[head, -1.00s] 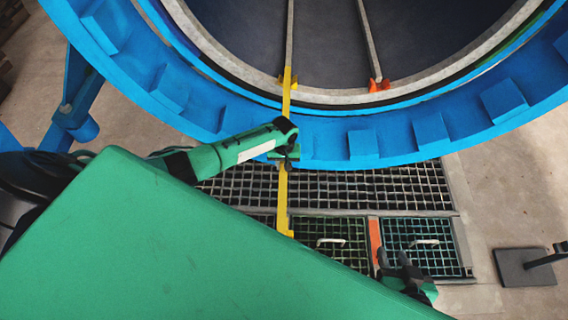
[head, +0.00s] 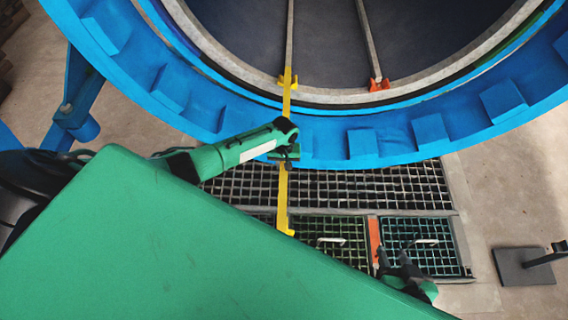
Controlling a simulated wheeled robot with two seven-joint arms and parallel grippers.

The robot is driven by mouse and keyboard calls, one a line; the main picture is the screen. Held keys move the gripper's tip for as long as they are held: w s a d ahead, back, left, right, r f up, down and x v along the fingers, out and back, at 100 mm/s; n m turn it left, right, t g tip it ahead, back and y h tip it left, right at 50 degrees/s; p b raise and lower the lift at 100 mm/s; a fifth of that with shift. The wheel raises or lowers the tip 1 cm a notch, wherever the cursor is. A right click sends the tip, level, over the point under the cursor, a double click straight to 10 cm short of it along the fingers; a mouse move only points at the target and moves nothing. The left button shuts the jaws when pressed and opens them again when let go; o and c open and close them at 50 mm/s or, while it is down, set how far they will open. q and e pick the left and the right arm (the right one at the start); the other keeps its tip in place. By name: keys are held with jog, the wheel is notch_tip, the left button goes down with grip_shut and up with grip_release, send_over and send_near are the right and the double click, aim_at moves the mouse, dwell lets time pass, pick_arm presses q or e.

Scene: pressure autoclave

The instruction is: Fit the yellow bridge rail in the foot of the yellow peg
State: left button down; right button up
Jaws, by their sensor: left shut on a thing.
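The yellow bridge rail (head: 282,200) is a long narrow bar running from the floor grating up across the blue flange. My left gripper (head: 285,155) is shut on it near its middle. The rail's upper end overlaps the yellow peg's foot (head: 282,80) at the vessel's pale rim, below the left grey rail inside. I cannot tell whether it is seated there or just above it. Its lower end is over the grating. My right gripper (head: 394,262) is low at right, its dark fingers apart, near an orange bar (head: 374,240).
The blue vessel ring (head: 430,132) with blocky lugs fills the top. An orange peg foot (head: 379,84) is on its rim. Floor gratings (head: 390,185) with pale handles lie below. A dark stand base (head: 525,268) is at right. My green body covers the lower left.

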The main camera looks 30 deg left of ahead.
pick_arm(q)
jog(key=shift+r+p, duration=0.1)
jog(key=shift+p, duration=0.7)
dwell(1.5)
jog(key=shift+f+b, duration=0.9)
jog(key=shift+f, duration=0.35)
dwell(0.4)
dwell(0.5)
jog(key=shift+r+p, duration=1.45)
jog(key=shift+p, duration=0.05)
jog(key=shift+f, duration=0.25)
jog(key=shift+p, duration=0.45)
dwell(1.4)
